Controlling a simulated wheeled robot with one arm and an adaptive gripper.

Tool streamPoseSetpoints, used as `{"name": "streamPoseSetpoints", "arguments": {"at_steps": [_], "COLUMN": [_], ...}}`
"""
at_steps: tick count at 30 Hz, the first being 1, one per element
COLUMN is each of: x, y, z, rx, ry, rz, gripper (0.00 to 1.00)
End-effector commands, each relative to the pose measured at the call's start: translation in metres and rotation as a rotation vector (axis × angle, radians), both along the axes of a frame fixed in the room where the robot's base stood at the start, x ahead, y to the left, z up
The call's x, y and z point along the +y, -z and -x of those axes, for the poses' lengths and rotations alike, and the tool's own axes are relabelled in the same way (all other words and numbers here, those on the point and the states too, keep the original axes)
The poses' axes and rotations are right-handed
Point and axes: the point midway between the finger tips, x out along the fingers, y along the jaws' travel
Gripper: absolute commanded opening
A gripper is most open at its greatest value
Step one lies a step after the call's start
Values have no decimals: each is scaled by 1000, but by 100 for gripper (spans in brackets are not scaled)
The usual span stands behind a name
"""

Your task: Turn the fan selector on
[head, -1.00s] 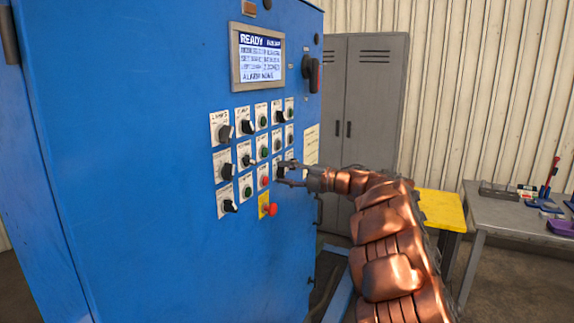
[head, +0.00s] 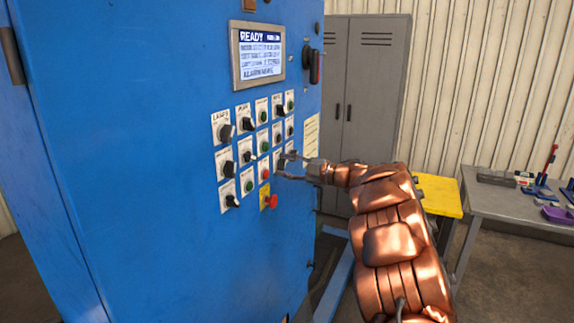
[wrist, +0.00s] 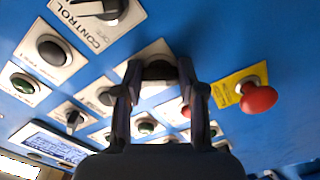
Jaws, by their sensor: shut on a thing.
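A blue cabinet (head: 165,190) carries a panel of selector knobs and buttons below a screen (head: 257,54). My gripper (head: 284,164) is at the panel's lower right part. In the wrist view, my gripper (wrist: 160,78) has its two fingers on either side of a black selector knob (wrist: 159,70) on a white plate, and is shut on it. I cannot read this plate's label, so I cannot tell from the lettering that it is the fan selector. The fingers partly hide the knob, so its exact angle is unclear.
A red mushroom button (wrist: 258,98) on a yellow plate is close beside my gripper. A selector marked CONTROL (wrist: 104,8) and several other controls surround the held knob. A grey locker (head: 365,105), a yellow table (head: 438,195) and a grey bench (head: 490,205) stand to the right.

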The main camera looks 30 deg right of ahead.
Motion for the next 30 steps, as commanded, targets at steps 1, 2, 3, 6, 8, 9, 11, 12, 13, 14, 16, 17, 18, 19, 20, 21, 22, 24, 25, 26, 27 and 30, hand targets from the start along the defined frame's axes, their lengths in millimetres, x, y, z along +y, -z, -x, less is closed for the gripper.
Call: {"name": "streamPoseSetpoints", "arguments": {"at_steps": [1,2,3,6,8,9,11,12,13,14,16,17,18,19,20,21,22,24,25,26,27,30], "x": [-1,-1,-1,-1,-1,-1,-1,0,0,0,0,0,0,0,0,0,0,0,-1,-2,-3,-10], "y": [0,0,0,0,0,0,0,0,0,0,0,0,0,0,0,0,0,0,0,0,0,-1], "z": [0,0,0,0,0,0,0,0,0,0,0,0,0,0,0,0,0,0,1,2,4,14], "rx": [1,1,1,0,0,0,0,0,0,0,0,0,0,0,0,-1,-1,-1,-1,-1,-1,-1], "ry": [1,1,1,1,1,1,1,1,1,1,1,0,0,0,0,0,0,0,0,0,1,3], "rz": [-2,-2,-2,-1,-1,-1,-1,0,0,0,0,0,0,0,0,1,1,1,1,1,1,1], "gripper": [5,5,5,5,5,43,50,54,57,60,65,65,65,65,65,65,65,65,65,65,65,65]}}
